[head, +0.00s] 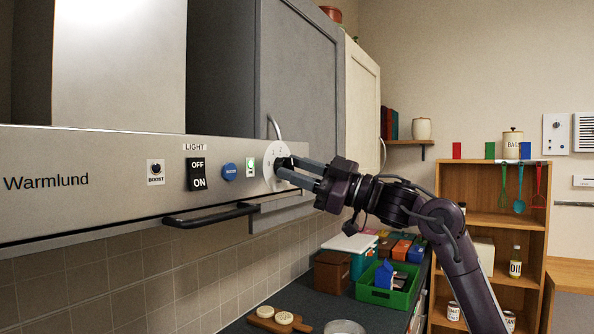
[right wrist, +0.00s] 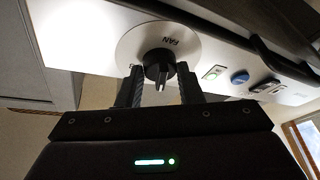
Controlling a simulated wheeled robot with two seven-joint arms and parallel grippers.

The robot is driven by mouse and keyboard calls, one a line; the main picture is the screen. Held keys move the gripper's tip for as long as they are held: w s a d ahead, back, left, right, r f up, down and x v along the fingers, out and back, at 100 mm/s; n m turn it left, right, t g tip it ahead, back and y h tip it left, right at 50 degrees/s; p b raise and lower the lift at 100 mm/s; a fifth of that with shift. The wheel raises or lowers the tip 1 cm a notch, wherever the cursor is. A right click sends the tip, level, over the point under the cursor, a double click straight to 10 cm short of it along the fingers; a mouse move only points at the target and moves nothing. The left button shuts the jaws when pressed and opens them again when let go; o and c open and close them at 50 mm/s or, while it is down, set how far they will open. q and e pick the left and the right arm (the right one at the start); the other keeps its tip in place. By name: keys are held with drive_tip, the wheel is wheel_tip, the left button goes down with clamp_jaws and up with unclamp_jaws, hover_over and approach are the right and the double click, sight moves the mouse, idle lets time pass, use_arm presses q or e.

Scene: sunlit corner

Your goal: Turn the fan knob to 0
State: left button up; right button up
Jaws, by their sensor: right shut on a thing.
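The black fan knob (head: 281,163) sits on a round white dial (head: 270,153) at the right end of the range hood's front panel. In the right wrist view the knob (right wrist: 157,66) stands out from the white dial (right wrist: 135,40), which is marked FAN. My right gripper (head: 288,168) comes in from the right and is shut on the knob, with one finger on each side of it. The fingers (right wrist: 160,78) also show in the right wrist view. They partly hide the dial, and I cannot read which number the knob points to. My left gripper is not in view.
Left of the dial are a small green-lit switch (head: 250,167), a blue button (head: 229,172), the black light switch (head: 197,174) and a boost control (head: 155,172). A dark rail (head: 210,215) runs below the panel. The counter below holds a green crate (head: 372,294).

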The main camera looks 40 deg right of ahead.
drive_tip(key=n, duration=0.1)
drive_tip(key=n+g, duration=0.1)
drive_tip(key=n+p, duration=0.1)
drive_tip(key=shift+d+r+n+g+y, duration=0.1)
drive_tip(key=shift+r+n+g+y, duration=0.2)
drive_tip(key=shift+y, duration=0.1)
drive_tip(key=n+g+p, duration=0.1)
drive_tip(key=n+p, duration=0.1)
drive_tip(key=n, duration=0.2)
drive_tip(key=shift+r+g, duration=0.1)
drive_tip(key=shift+g, duration=0.3)
drive_tip(key=n+g+p, duration=0.1)
drive_tip(key=n, duration=0.1)
drive_tip(key=shift+n, duration=0.3)
drive_tip(key=shift+n+g+h+p, duration=0.5)
drive_tip(key=shift+n+p, duration=0.55)
drive_tip(key=shift+n, duration=0.55)
drive_tip(key=o, duration=1)
